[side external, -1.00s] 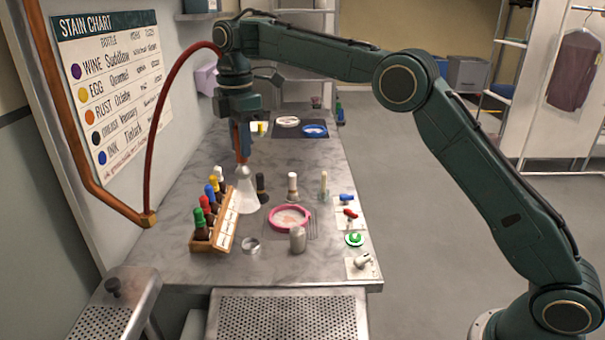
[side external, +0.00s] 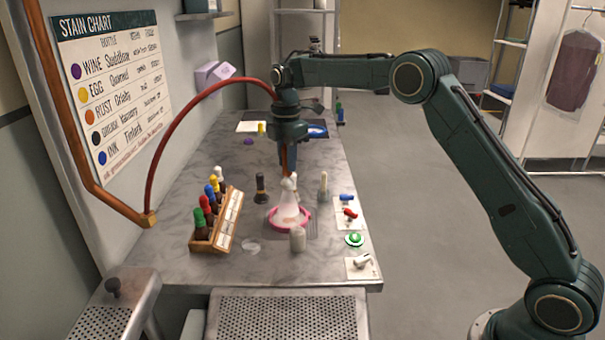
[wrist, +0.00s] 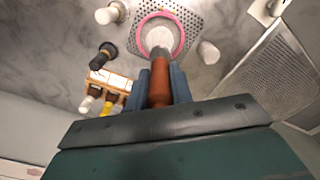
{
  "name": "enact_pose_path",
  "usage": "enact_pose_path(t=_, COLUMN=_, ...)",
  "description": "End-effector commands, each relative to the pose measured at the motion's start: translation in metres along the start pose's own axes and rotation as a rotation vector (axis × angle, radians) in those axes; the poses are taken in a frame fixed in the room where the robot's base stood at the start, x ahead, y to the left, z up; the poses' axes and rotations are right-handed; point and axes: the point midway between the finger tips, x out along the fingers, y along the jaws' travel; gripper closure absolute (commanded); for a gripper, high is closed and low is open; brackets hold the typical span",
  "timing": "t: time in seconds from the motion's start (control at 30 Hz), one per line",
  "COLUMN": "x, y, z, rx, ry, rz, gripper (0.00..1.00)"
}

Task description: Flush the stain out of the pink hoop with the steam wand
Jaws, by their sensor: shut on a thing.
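My gripper (side external: 286,163) is shut on the steam wand (wrist: 160,82), an orange-brown rod pointing down, with a red hose arching to the wall pipe. A pale see-through cone of steam (side external: 289,206) spreads below the wand tip and falls inside the pink hoop (side external: 308,221). The hoop lies flat on a perforated plate on the bench. In the wrist view the pink hoop (wrist: 140,30) sits straight ahead of the wand tip, with the white plume inside it. The plume covers most of the cloth, so I cannot tell whether a stain shows there.
A wooden rack (side external: 229,222) of colour-capped bottles stands left of the hoop. A dark brush-like item (side external: 260,188) and a grey cylinder (side external: 297,239) stand near the hoop.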

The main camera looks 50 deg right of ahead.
Motion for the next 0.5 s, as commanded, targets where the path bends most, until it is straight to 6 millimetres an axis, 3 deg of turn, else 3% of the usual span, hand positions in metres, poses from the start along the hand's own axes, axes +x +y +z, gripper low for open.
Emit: enact_pose_path(t=0.5, x=0.019, y=0.0, z=0.0, rx=0.001, ry=0.0, rz=-0.001, gripper=1.0)
